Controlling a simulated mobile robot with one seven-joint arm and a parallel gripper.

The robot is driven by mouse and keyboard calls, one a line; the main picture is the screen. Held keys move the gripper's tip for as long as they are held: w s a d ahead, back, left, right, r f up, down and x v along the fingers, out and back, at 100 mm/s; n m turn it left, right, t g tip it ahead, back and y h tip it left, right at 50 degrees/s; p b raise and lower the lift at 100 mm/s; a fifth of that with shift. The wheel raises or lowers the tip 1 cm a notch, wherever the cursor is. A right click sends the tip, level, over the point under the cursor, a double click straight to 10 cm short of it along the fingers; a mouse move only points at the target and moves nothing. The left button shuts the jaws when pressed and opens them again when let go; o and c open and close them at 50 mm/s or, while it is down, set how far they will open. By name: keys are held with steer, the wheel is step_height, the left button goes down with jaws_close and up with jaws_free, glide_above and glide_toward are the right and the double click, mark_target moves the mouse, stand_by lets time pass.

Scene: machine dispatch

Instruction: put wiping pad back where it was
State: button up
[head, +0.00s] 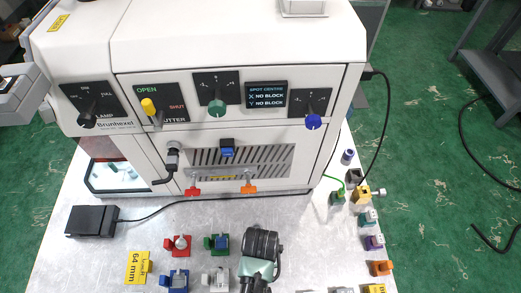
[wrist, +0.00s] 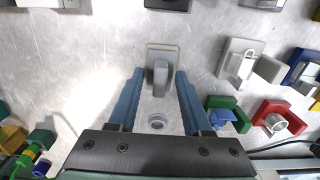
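A small round metal ring shows between the fingers, nearer the palm. In the head view my dark wrist hides the fingers and whatever is below them.
Red (head: 178,246), green (head: 217,244), blue (head: 174,281) and white (head: 215,281) holders stand left of my arm. The machine (head: 225,130) rises behind. A black pedal box (head: 92,221) with a cable lies left. Several small coloured parts line the right edge.

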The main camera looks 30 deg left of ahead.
steer(key=shift+r, duration=0.1)
step_height(320, 180, up, 12)
stand_by(0.6)
stand_by(0.4)
